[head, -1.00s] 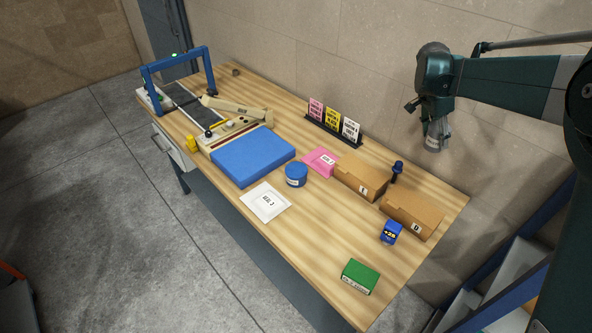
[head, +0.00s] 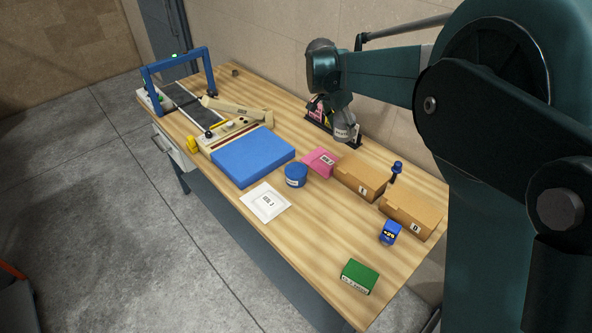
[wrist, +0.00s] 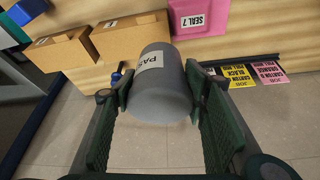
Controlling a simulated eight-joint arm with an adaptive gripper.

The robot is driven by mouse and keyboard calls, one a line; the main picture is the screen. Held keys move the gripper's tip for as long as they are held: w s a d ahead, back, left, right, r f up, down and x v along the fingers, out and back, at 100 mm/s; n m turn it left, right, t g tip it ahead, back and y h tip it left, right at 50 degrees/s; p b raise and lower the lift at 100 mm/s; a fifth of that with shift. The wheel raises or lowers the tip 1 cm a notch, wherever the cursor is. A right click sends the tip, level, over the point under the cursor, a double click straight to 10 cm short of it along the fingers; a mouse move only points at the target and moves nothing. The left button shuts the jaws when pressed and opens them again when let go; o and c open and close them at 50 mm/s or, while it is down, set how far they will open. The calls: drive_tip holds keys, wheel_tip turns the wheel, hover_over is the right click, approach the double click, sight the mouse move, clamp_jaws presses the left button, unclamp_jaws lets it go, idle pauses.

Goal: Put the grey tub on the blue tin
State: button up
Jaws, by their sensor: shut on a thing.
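The grey tub (wrist: 163,88) has a white label and sits between the two fingers of my gripper (wrist: 160,100) in the wrist view. In the head view my gripper (head: 338,108) is shut on the tub (head: 345,132), held above the back of the table in front of the sign stand. The fingers are partly hidden there. The blue tin (head: 296,176) is round and stands upright on the table, lower left of the held tub, between the blue pad and the pink packet. Its top is clear.
The sign stand (head: 318,112) is partly hidden. A blue stamp (head: 397,170), small blue box (head: 390,232) and green box (head: 359,276) lie to the right.

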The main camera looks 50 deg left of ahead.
drive_tip(key=s+a+n, duration=0.2)
drive_tip(key=s+a, duration=0.8)
drive_tip(key=s, duration=0.3)
drive_tip(key=shift+y, duration=0.4)
wheel_tip(320, 180, down, 5)
drive_tip(key=shift+w+a+r, duration=0.1)
drive_tip(key=shift+a, duration=0.05)
approach(300, 167)
drive_tip(key=shift+w+r, duration=0.1)
drive_tip(key=shift+w, duration=0.7)
drive_tip(key=shift+f+p, duration=0.3)
drive_tip(key=shift+f, duration=1.6)
drive_tip(key=shift+f, duration=0.1)
